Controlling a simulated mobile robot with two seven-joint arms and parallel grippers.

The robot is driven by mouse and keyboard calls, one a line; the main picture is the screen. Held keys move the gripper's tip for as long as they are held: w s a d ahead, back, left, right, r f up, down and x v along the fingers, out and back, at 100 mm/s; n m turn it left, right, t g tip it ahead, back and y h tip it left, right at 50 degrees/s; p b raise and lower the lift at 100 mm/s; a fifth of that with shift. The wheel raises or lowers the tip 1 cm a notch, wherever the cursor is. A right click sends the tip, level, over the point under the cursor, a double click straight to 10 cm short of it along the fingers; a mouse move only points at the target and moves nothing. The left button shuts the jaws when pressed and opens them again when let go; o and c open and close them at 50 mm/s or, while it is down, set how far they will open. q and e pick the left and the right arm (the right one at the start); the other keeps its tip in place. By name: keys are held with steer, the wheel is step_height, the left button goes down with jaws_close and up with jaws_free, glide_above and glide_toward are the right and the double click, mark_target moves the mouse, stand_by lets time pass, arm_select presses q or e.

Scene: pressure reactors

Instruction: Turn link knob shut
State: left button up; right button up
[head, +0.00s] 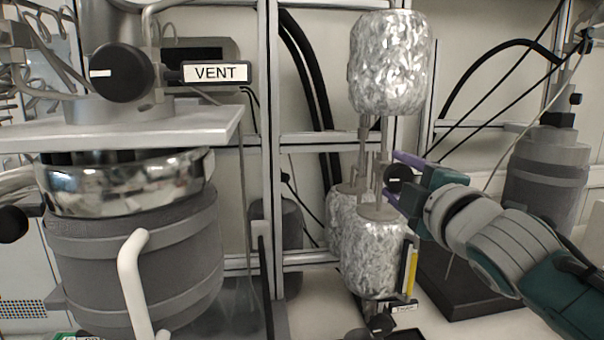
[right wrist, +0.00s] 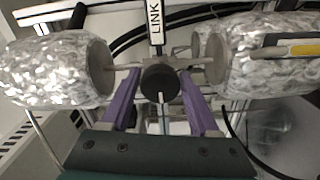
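The link knob (head: 398,178) is a small black round knob between the foil-wrapped cylinders. It also shows in the right wrist view (right wrist: 160,84), where a white LINK label (right wrist: 155,22) stands behind it. A short white mark on its face points left in the head view and down in the right wrist view. My right gripper (head: 396,178) comes in from the right. Its purple fingers are open, one on each side of the knob, with narrow gaps visible. In the right wrist view the fingertips (right wrist: 160,78) flank the knob. My left gripper is not in view.
Foil-wrapped cylinders (head: 389,62) stand above and below the knob. A large grey reactor (head: 135,260) with a white handle and a VENT knob (head: 122,72) fills the left. A yellow-marked strip (head: 412,272) hangs below my gripper. A grey bottle (head: 546,175) stands behind my right arm.

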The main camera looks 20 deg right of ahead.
steer(key=shift+o, duration=1.4)
steer(key=b+v, duration=0.1)
steer(key=v, duration=0.9)
steer(key=shift+b, duration=0.35)
steer(key=shift+a, duration=0.1)
